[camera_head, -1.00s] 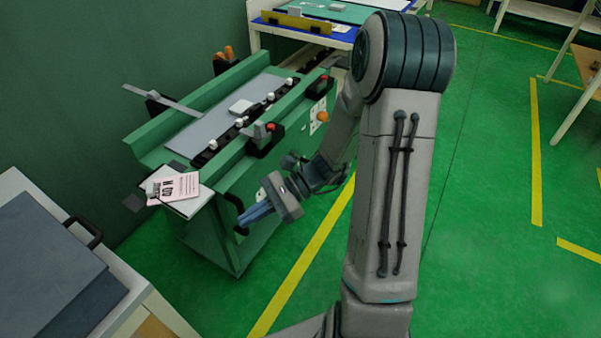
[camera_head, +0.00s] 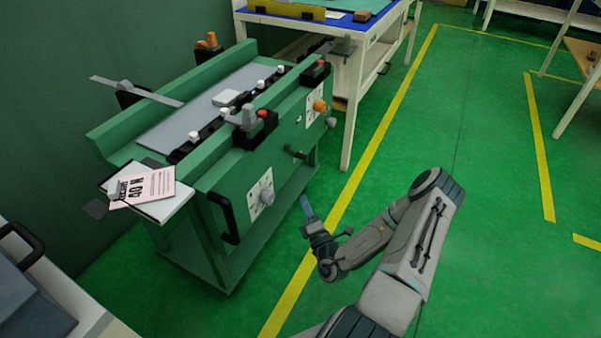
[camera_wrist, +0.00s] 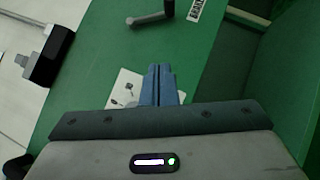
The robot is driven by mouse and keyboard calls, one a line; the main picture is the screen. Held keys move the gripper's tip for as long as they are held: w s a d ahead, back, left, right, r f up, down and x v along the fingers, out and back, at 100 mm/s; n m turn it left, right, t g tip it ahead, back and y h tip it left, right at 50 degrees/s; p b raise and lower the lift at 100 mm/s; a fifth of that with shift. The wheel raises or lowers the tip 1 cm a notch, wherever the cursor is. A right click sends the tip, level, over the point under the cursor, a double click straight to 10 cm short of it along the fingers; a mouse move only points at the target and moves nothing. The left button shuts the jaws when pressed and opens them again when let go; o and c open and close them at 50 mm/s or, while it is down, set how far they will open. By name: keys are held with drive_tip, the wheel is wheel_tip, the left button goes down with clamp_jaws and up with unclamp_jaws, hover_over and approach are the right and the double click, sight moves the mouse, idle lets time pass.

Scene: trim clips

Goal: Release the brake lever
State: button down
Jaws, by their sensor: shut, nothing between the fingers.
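The brake lever (camera_head: 295,153) is a short dark handle on the green side wall of the machine, between two white control plates. In the wrist view the lever (camera_wrist: 152,18) shows at the top beside a white label (camera_wrist: 209,8) with partly readable lettering that looks like "BRAKE". My gripper (camera_head: 305,202) is in front of that side wall, lower than the lever and apart from it. Its blue fingers (camera_wrist: 158,72) are together and empty, pointing toward the machine.
The green conveyor machine (camera_head: 215,165) has a black side handle (camera_head: 224,218), a round grey knob (camera_head: 267,197), an orange knob (camera_head: 319,106) and a red button (camera_head: 262,113). A clipboard with a pink sheet (camera_head: 150,186) lies at its end. Green floor is clear to the right.

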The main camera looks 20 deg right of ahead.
drive_tip(key=shift+d+f+m+h, duration=0.4)
drive_tip(key=shift+f+m+h, duration=0.1)
drive_tip(key=shift+f+h, duration=0.2)
drive_tip(key=shift+r, duration=0.1)
drive_tip(key=b, duration=0.3)
approach(298, 153)
drive_tip(key=w+a+f, duration=0.1)
drive_tip(key=a+f, duration=0.1)
drive_tip(key=a, duration=0.1)
drive_tip(key=shift+w+d+r+b, duration=0.3)
drive_tip(key=shift+w+d+r, duration=0.35)
drive_tip(key=shift+w+d, duration=0.15)
drive_tip(key=shift+w+d+r+b, duration=0.25)
drive_tip(key=shift+w+d+r, duration=0.45)
drive_tip(key=shift+w, duration=0.25)
drive_tip(key=shift+w, duration=0.1)
